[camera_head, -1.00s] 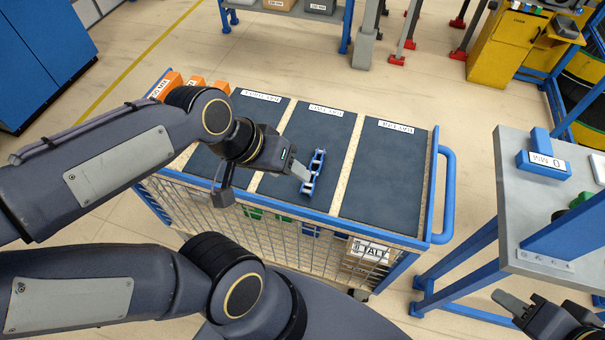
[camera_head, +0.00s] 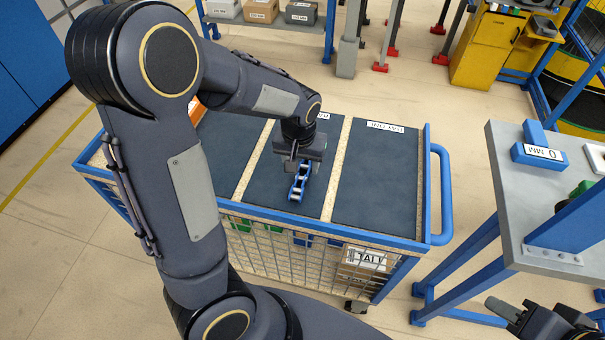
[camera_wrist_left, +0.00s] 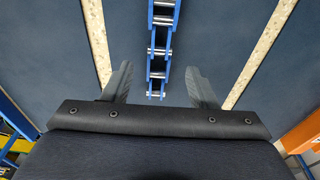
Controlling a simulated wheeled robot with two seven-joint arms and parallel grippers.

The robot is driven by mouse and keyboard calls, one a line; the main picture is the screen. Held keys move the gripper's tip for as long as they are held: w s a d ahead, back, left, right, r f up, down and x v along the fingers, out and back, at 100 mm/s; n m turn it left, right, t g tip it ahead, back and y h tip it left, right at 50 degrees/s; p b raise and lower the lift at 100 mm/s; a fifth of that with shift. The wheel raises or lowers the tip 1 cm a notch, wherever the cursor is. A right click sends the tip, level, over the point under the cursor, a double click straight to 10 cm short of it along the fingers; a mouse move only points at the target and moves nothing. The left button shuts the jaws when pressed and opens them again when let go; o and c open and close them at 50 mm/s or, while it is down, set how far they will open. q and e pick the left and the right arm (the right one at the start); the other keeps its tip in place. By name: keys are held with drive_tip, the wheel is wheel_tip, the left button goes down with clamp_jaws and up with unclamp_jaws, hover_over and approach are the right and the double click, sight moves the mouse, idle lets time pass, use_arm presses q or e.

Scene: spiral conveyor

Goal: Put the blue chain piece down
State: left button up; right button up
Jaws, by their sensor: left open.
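The blue chain piece (camera_head: 298,187), with blue side plates and silvery rollers, lies on the dark middle panel (camera_head: 262,190) of the cart top. In the left wrist view the chain (camera_wrist_left: 160,45) runs from the top edge down to between the fingers. My left gripper (camera_head: 303,164) is over the far end of the chain in the head view and hides part of it. The left fingers (camera_wrist_left: 160,88) stand wide apart, one on each side of the chain, with clear gaps. My right gripper (camera_head: 505,312) is at the lower right, away from the cart; its jaw opening is unclear.
The blue-framed cart (camera_head: 428,190) has pale strips between its dark panels; the right panel (camera_head: 375,185) is bare. A grey table (camera_head: 508,190) with a blue block (camera_head: 540,150) stands at the right. My left arm hides the cart's left part.

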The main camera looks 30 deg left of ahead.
sight(302, 173)
use_arm(q)
drive_tip(key=f, duration=0.3)
drive_tip(key=shift+w+f, duration=0.25)
drive_tip(key=shift+f, duration=0.1)
clamp_jaws()
